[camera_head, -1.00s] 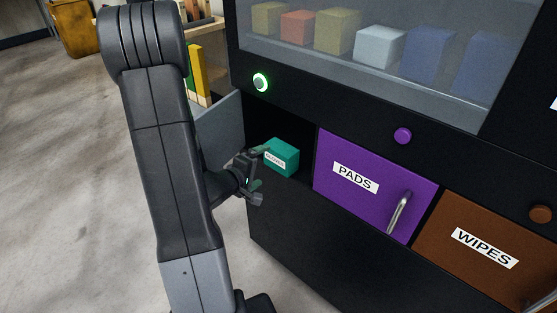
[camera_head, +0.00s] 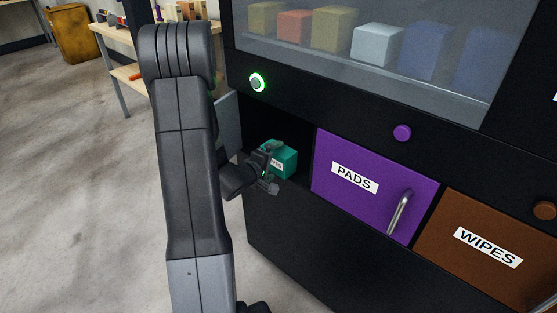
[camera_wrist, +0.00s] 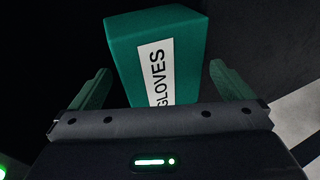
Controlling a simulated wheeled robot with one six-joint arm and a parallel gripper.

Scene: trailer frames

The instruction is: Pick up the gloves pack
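The gloves pack (camera_head: 283,157) is a teal-green box with a white label, sitting in the open compartment at the left of the dark cabinet. In the wrist view, the pack (camera_wrist: 193,50) fills the middle, its label reading GLOVES. My gripper (camera_head: 272,167) is at the compartment's opening, in front of the pack and partly covering it. In the wrist view my gripper (camera_wrist: 163,92) is open, one green-lit finger on each side of the pack. A dark gap shows between each finger and the box, so neither seems to touch it.
The opened grey door (camera_head: 228,120) stands left of the compartment. The purple PADS door (camera_head: 345,205) and the brown WIPES door (camera_head: 445,250) are shut to the right. Coloured boxes sit behind the window above. A wooden shelf (camera_head: 112,36) stands at the back left; the floor between is clear.

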